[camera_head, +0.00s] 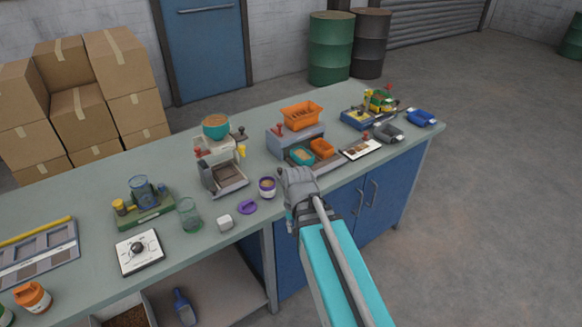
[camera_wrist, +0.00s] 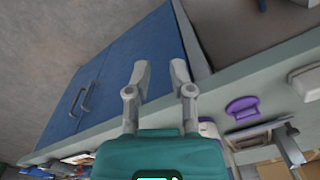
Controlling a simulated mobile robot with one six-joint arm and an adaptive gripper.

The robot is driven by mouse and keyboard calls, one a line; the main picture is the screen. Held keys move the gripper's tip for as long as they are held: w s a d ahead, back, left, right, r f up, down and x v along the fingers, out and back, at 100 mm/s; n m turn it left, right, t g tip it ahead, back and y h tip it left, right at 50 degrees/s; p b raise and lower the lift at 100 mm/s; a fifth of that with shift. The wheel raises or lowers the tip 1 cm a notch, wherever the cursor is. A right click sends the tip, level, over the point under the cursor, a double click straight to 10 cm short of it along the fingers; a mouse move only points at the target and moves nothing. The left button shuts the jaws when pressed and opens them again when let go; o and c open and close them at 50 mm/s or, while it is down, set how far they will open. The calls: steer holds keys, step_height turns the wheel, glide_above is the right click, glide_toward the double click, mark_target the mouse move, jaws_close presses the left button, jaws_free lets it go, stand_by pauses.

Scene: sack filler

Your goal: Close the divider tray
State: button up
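A grey unit (camera_head: 276,142) stands on the counter with an orange basket on top. In front of it is a low tray section holding a teal bowl (camera_head: 301,156) and an orange bin (camera_head: 321,148); this may be the divider tray, and my gripper hides part of its front. My gripper (camera_head: 290,175) is at the counter's front edge, just in front of this section. In the wrist view my gripper (camera_wrist: 160,72) has its two fingers apart with nothing between them, above the counter edge and blue cabinet. I cannot tell whether it touches anything.
A white-and-purple jar (camera_head: 267,187) stands close left of my gripper, with a purple lid (camera_head: 246,207) beside it. A white card (camera_head: 360,149) lies to the right. A dispenser with a teal bowl (camera_head: 215,125) stands left. The floor before the cabinet (camera_head: 380,192) is clear.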

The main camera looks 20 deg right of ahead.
steer(key=w+d+r+m+p, duration=0.1)
steer(key=w+m, duration=0.2)
steer(key=m, duration=0.1)
steer(key=w+d+r+m+p, duration=0.1)
steer(key=w+r+m+p, duration=0.1)
steer(key=w+m, duration=0.2)
steer(key=w+d+r+m+p, duration=0.1)
steer(key=w+r+m, duration=0.1)
steer(key=w+m, duration=0.2)
steer(key=shift+w+d+t+y, duration=0.2)
steer(key=shift+d+t+y, duration=0.1)
steer(key=shift+y, duration=0.1)
jaws_close()
steer(key=w+d+r+m+p, duration=0.2)
steer(key=w+m, duration=0.3)
steer(key=m, duration=0.1)
steer(key=w+d+r+m+t+y+p, duration=0.1)
steer(key=w+d+r+m+p, duration=0.1)
steer(key=w+m, duration=0.3)
steer(key=shift+w+d+r+m+p, duration=0.35)
steer(key=shift+d+m, duration=0.35)
steer(key=shift+m, duration=0.2)
steer(key=shift+f, duration=0.1)
